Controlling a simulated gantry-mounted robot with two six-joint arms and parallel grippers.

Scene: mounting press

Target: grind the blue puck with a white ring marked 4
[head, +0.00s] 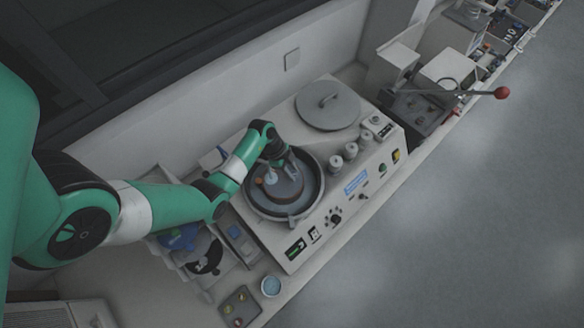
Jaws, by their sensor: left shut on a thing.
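My left gripper (276,164) reaches in from the left over the open round grinder bowl (252,203) on the white machine. It is shut on a small pale blue thing (270,178), low over the grey wheel (287,187) inside the bowl. This may be the blue puck, but no white ring or number 4 can be read on it. I cannot tell whether it touches the wheel. My right gripper is not in view.
A grey round lid (327,108) lies on the machine behind the bowl. Three pale knobs (343,156) and a control panel (357,183) are to the right. A small round blue dish (271,285) and a dark tray (240,307) stand at the front. A red-ended lever (501,92) sticks out right.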

